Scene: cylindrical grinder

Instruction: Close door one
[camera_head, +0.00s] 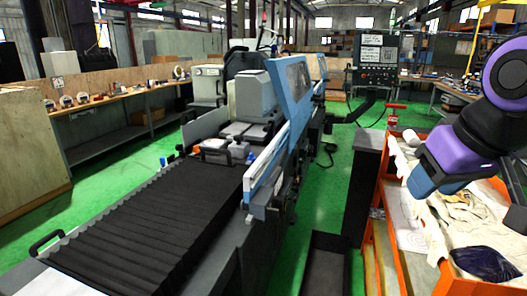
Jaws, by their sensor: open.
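The cylindrical grinder (258,232) stands in the middle, running from the near left to the back. A blue door panel with a clear window (292,88) stands upright along its right side, above a pale rail (265,160). A second, smaller blue panel (318,68) stands behind it. No label shows which panel is door one. The wheelhead area left of the window panel is exposed from this side. My arm (455,160) is at the right, over an orange cart, well apart from the panels. No gripper fingers show.
The orange cart (400,262) with cloths stands at the right. A dark, tall box (362,190) and a low open bin (325,265) stand between cart and grinder. A control panel (376,58) is behind. Green floor (330,190) is clear beside the grinder.

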